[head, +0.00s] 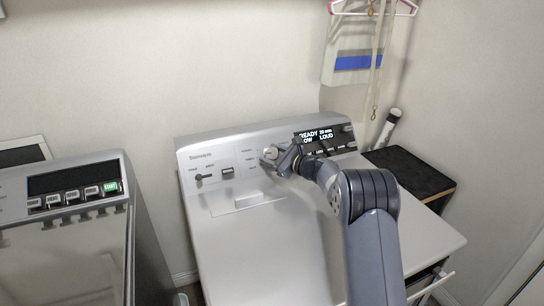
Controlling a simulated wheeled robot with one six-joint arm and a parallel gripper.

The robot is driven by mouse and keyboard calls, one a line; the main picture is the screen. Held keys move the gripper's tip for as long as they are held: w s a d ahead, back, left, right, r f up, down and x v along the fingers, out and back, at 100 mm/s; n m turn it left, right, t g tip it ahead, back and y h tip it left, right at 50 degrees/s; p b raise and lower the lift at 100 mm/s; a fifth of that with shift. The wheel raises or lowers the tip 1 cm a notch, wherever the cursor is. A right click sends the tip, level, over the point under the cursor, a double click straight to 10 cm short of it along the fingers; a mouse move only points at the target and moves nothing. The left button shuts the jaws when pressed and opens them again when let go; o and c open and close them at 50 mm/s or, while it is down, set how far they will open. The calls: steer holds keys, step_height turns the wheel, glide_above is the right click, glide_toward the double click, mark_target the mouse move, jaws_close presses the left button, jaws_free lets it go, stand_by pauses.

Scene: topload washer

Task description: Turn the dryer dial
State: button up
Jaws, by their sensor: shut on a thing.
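The dryer (250,240) stands in the middle, a white machine with a silver control panel (227,157) along its back. The dial (270,153) sits near the middle of the panel, left of the lit display (317,135) reading "READY 20 min" and "LOW LOUD". My gripper (275,160) is at the dial and shut on it. Its jaws hide part of the dial, so the pointer's setting cannot be read. My arm reaches in from the lower right across the dryer top.
A second machine (75,240) with a row of buttons stands at the left. A dark-topped side table (410,170) is at the right. A hanger (372,8) and a white box with a blue stripe (352,63) hang on the wall. The left of the dryer top is clear.

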steer(key=shift+n+g, duration=0.8)
steer(key=shift+n, duration=0.2)
steer(key=o, duration=1)
steer(key=shift+c, duration=0.2)
steer(key=shift+d, duration=0.1)
steer(key=b+v, duration=0.2)
steer(key=v, duration=0.8)
steer(key=shift+s+d, duration=0.2)
steer(key=shift+d, duration=0.15)
